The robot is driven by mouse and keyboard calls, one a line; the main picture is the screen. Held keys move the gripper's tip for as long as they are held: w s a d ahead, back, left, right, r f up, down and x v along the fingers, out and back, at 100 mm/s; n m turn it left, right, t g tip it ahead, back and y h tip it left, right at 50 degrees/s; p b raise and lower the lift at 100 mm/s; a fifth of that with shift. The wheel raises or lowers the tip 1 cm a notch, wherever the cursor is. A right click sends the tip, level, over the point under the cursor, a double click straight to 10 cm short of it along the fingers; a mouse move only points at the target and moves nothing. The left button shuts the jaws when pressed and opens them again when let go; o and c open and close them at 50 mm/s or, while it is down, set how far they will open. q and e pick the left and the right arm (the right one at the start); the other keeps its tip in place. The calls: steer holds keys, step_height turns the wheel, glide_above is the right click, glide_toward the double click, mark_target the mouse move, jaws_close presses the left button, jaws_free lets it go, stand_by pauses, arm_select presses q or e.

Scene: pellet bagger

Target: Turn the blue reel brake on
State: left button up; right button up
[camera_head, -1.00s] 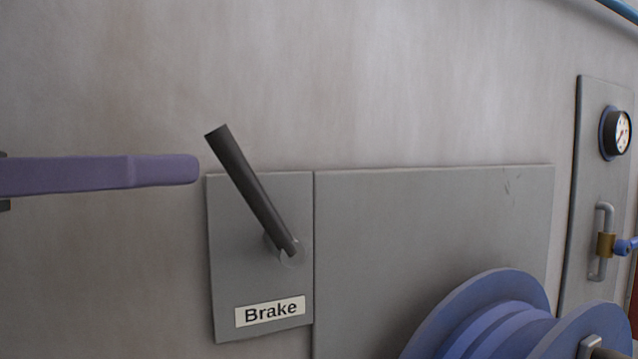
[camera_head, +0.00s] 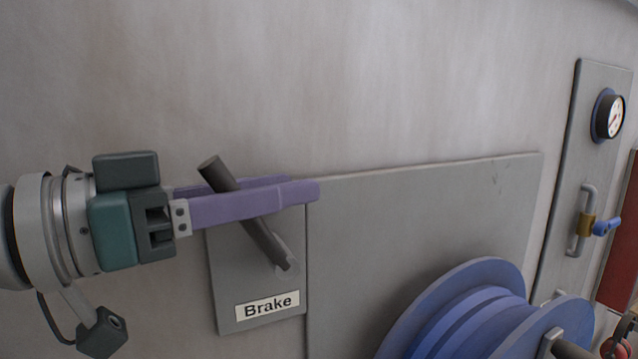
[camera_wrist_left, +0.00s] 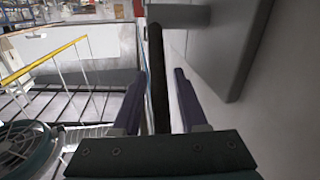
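The brake lever (camera_head: 264,242) is a dark grey rod on a grey plate (camera_head: 228,262) labelled "Brake" (camera_head: 268,306). It leans up and to the left from its pivot. My left gripper (camera_head: 304,186) reaches in from the left, its purple fingers on either side of the lever's upper part. In the left wrist view the lever (camera_wrist_left: 157,80) stands between the open fingers (camera_wrist_left: 159,73), with a gap showing on both sides. The blue reel (camera_head: 460,315) is at the lower right, partly cut off. My right gripper is not in view.
A grey panel (camera_head: 430,220) adjoins the brake plate. Further right, another panel carries a gauge (camera_head: 609,117) and a blue-handled valve (camera_head: 605,227). The wall above the lever is clear. The left wrist view shows a yellow railing (camera_wrist_left: 45,60) and a fan-like grille (camera_wrist_left: 22,145).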

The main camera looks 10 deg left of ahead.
arm_select(q)
jaws_close()
stand_by(1.2)
